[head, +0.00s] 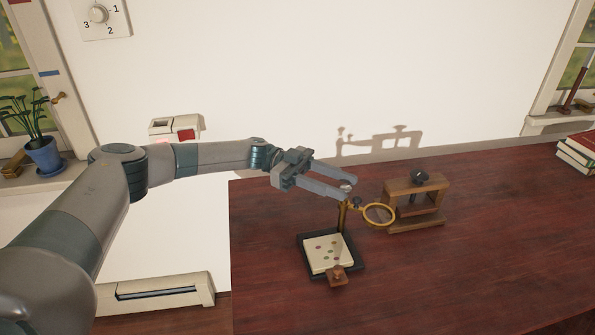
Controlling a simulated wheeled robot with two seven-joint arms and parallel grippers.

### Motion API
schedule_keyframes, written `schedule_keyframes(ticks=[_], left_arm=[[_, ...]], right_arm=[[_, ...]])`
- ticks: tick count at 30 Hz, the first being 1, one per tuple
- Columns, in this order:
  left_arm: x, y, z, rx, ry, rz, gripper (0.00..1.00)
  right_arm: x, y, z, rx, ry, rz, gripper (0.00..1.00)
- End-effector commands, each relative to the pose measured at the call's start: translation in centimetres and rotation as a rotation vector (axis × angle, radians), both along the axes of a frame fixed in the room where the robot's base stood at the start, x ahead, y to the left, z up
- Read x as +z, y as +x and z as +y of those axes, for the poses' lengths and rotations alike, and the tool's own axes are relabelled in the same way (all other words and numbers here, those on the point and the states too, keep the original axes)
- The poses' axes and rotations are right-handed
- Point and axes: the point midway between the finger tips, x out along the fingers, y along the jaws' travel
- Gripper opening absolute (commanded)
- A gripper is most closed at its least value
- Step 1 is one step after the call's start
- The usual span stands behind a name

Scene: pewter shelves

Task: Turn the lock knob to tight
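A brass magnifier (378,215) stands on a post above a dark base (358,265) with a pale, dotted plate. A small pale knob (346,187) shows at the top of the post. A dark knob (357,202) sits near the ring's arm, and a brown knob (336,276) is at the base's front edge. I cannot tell by sight which is the lock knob, and no tight mark is readable. My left gripper (349,188) is open, its fingertips on either side of the pale knob; contact is unclear. My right gripper is out of view.
A wooden press (400,188) with a dark top knob stands right behind the magnifier. Books (577,153) lie at the table's far right. The dark red table (480,260) is clear at the front right. A numbered dial (99,15) is on the wall.

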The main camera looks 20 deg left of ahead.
Motion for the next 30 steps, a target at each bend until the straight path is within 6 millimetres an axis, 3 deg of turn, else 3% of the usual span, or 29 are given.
schedule_keyframes(ticks=[9,15,21,30], left_arm=[[-0.3,1.1,6.6,0.003,0.001,0.000,0.40],[-0.2,1.6,9.6,0.001,0.000,0.000,0.40],[0.0,1.7,11.2,-0.001,0.000,0.000,0.40],[0.0,1.7,11.4,-0.002,0.000,0.000,0.40]], right_arm=[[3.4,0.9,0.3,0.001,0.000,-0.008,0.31],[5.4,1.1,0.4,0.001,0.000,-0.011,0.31],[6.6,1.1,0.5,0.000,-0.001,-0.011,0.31],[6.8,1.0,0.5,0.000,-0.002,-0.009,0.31]])
